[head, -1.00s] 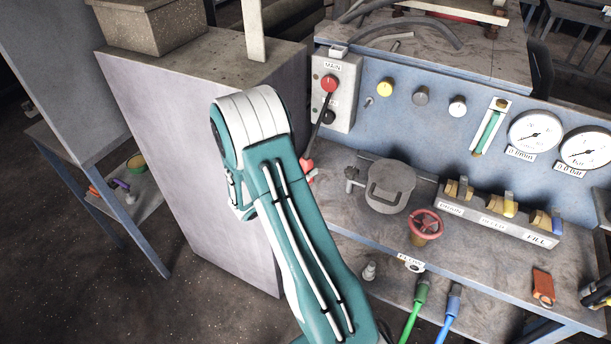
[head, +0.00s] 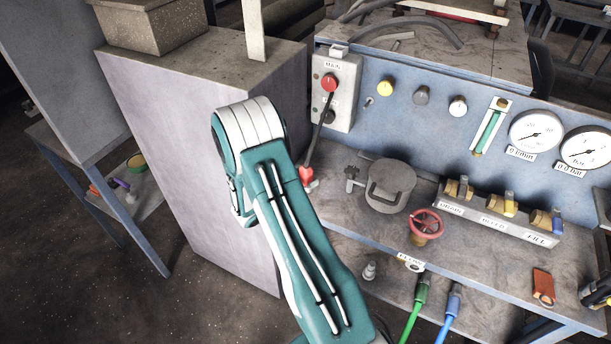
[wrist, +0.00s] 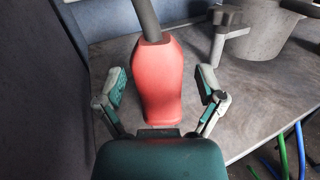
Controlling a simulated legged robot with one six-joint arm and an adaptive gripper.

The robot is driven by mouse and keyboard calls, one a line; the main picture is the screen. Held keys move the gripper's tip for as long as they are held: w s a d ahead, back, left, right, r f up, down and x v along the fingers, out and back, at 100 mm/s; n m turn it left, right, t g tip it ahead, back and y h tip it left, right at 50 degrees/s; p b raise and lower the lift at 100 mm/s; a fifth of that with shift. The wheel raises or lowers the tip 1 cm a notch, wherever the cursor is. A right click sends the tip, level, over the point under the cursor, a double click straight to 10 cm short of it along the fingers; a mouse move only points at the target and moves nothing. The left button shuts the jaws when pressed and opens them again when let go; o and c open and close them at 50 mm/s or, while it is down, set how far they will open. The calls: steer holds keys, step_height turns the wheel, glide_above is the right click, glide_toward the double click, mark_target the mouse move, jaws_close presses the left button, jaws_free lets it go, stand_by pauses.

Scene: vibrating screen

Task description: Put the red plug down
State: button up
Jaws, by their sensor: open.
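The red plug (wrist: 158,85) is between the two spread fingers of my gripper (wrist: 162,82) in the wrist view, with a gap on each side. A dark lead runs up from it. In the head view the red plug (head: 306,175) is at the left end of the bench top, just right of my arm. Its black lead reaches up to the red knob (head: 329,83) on the MAIN box. I cannot tell whether the plug rests on the bench (head: 345,215) or hangs over it.
A tall grey cabinet (head: 215,170) stands left of the bench.

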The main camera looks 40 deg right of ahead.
steer(key=shift+a+r, duration=0.1)
steer(key=a, duration=1.2)
steer(key=s+a+r+m+g+y, duration=0.2)
steer(key=s+r+m+g+y, duration=0.1)
steer(key=s+r+m+y, duration=0.8)
steer(key=s+a+r+m+t+y, duration=0.6)
steer(key=s+a+r+t+y, duration=0.1)
steer(key=a+r, duration=0.5)
steer(key=shift+s+a+r+m+t, duration=0.4)
steer(key=shift+s+a+t, duration=0.25)
steer(key=shift+s+t, duration=0.2)
